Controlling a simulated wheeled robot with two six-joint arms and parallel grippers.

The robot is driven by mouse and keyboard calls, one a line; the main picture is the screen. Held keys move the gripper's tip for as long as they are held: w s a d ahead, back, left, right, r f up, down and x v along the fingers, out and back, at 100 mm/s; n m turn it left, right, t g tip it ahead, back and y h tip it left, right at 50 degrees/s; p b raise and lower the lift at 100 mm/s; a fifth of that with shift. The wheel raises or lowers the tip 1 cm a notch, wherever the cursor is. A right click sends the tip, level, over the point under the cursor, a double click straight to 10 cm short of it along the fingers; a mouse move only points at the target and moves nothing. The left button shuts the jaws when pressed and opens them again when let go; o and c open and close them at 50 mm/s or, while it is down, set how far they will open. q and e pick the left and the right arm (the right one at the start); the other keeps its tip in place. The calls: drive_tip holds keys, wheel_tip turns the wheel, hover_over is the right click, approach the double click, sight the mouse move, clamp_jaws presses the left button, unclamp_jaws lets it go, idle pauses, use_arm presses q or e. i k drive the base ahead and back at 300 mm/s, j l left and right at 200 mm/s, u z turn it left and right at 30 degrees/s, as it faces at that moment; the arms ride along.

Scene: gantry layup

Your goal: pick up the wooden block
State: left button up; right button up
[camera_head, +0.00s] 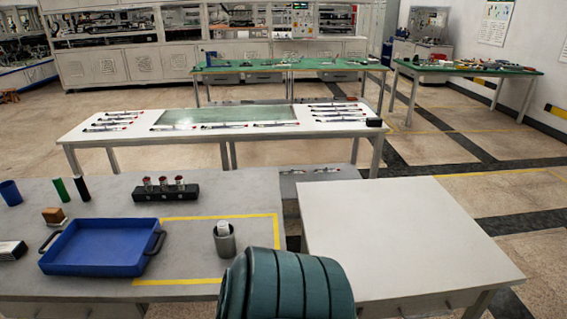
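A small tan-brown block (53,215), which looks like the wooden block, rests on the grey table (110,196) at the left. It stands just behind the back left corner of a blue tray (98,245), close to the tray's dark left handle. It has a lighter top and a darker side, and it is too small to make out more. Neither of my grippers shows in this view.
A dark green cylinder (61,190), a black cylinder (82,188) and a blue cup (11,193) stand behind the block. A black rack (165,195) holds three red-topped jars. A grey cup (224,240) stands within yellow tape. A white table (405,235) to the right is bare.

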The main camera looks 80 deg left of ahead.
sight(53, 216)
drive_tip(key=j+u, duration=0.1)
drive_tip(key=u, duration=3.9)
drive_tip(key=k+l, duration=0.05)
drive_tip(key=l, duration=0.05)
